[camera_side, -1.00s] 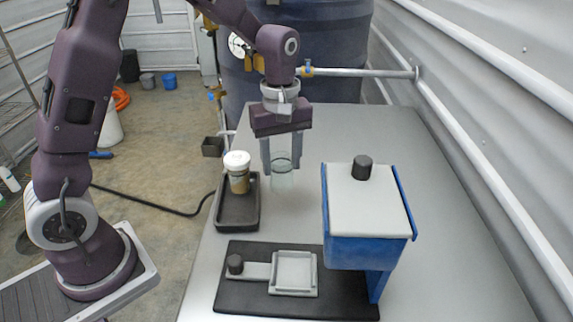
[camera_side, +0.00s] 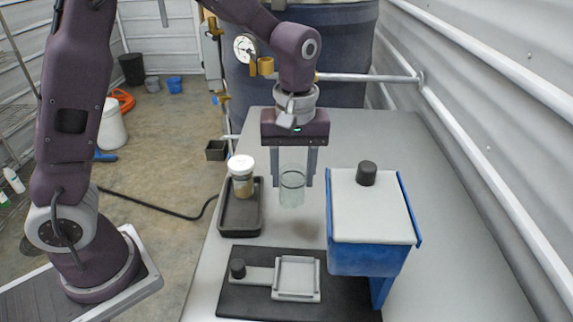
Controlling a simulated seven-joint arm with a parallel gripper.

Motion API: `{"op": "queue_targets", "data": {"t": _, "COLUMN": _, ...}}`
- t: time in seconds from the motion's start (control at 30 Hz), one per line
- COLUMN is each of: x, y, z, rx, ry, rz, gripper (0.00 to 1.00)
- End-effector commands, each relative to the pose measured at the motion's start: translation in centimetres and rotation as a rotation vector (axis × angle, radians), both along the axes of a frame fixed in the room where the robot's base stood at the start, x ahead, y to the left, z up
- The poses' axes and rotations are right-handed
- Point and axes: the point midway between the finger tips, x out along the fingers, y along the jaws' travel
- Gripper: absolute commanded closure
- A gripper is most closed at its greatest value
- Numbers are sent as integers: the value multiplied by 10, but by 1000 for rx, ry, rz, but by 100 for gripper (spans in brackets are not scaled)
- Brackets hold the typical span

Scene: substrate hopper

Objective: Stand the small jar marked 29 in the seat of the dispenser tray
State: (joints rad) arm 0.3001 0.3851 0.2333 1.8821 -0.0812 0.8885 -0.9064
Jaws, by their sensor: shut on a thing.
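A clear, empty-looking small jar (camera_side: 291,190) is held between the fingers of my gripper (camera_side: 293,180), upright and above the table. No number can be read on it. The dispenser tray (camera_side: 297,278) is a pale square seat with a raised rim, joined to a slide with a black knob (camera_side: 237,268) on a dark base plate (camera_side: 255,302). The seat is empty. It lies nearer the camera than my gripper, left of the blue hopper (camera_side: 372,253).
A black tray (camera_side: 240,222) at the left holds a white-lidded jar (camera_side: 241,176) with brown contents. The hopper has a pale lid with a black knob (camera_side: 366,173). The grey table (camera_side: 445,230) is clear at the right, beside a wall pipe (camera_side: 500,180).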

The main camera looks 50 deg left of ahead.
Motion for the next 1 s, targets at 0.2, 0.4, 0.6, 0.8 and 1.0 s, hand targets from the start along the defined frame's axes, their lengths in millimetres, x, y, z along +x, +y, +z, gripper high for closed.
{"op": "queue_targets", "data": {"t": 0.2, "x": -27, "y": -44, "z": 13, "rx": -1, "ry": -16, "rz": 467, "gripper": 82}}
{"op": "queue_targets", "data": {"t": 0.4, "x": -59, "y": -83, "z": 25, "rx": -13, "ry": -24, "rz": 986, "gripper": 82}}
{"op": "queue_targets", "data": {"t": 0.6, "x": -81, "y": -103, "z": 32, "rx": -18, "ry": -21, "rz": 1317, "gripper": 82}}
{"op": "queue_targets", "data": {"t": 0.8, "x": -88, "y": -109, "z": 31, "rx": -18, "ry": -17, "rz": 1432, "gripper": 82}}
{"op": "queue_targets", "data": {"t": 1.0, "x": -88, "y": -108, "z": 10, "rx": -16, "ry": -18, "rz": 1435, "gripper": 82}}
